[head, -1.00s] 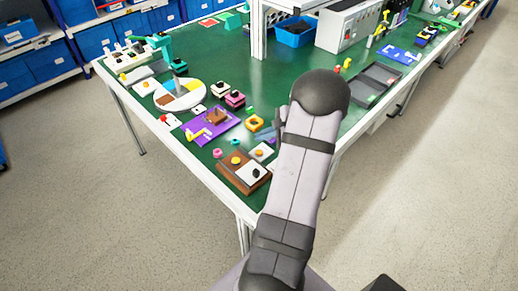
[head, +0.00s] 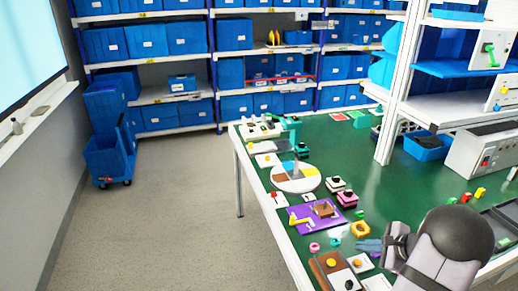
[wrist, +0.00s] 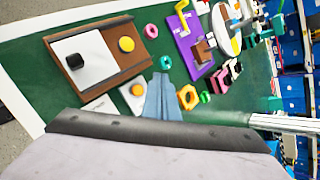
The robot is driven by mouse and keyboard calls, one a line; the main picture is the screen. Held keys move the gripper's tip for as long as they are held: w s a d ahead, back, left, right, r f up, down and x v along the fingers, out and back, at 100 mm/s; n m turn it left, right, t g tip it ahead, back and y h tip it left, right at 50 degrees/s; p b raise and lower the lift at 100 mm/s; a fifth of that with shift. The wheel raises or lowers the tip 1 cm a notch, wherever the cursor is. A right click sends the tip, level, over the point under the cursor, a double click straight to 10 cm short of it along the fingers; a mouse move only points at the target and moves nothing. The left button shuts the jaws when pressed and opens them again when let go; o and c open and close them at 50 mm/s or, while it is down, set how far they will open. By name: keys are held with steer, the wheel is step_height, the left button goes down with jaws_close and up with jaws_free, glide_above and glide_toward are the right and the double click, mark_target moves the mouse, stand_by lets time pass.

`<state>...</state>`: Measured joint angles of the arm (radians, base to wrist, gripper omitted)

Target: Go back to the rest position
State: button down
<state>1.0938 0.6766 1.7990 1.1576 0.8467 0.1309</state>
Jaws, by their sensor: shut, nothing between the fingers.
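My gripper (wrist: 162,82) is shut and empty, its blue-grey fingers held together over the table in the wrist view. In the head view my gripper (head: 368,245) shows at the lower right, just left of my dark wrist. The same board (head: 320,272) is at the bottom of the head view, partly cut off. The gripper is apart from the board.
A purple board (head: 300,222), an orange ring (head: 360,229), a pink ring (head: 314,247) and a round coloured disc (head: 296,178) lie near the gripper on the green table (head: 400,185). A blue bin (head: 428,147) and grey control box (head: 485,152) stand further back.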

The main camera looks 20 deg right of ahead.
steer(key=s+a+r+n+g+y, duration=0.15)
steer(key=a+n+g, duration=0.6)
steer(key=a, duration=1.35)
steer(key=s+a+r+n+g+h, duration=0.15)
steer(key=s+a+n+h, duration=0.25)
steer(key=s+a+n, duration=1.1)
step_height(320, 180, down, 17)
steer(key=w+d+n+b, duration=0.1)
steer(key=d+b, duration=0.1)
steer(key=b, duration=1.5)
steer(key=shift+w+n, duration=0.3)
steer(key=shift+n, duration=0.05)
steer(key=shift+f+y, duration=0.1)
steer(key=shift+y, duration=0.15)
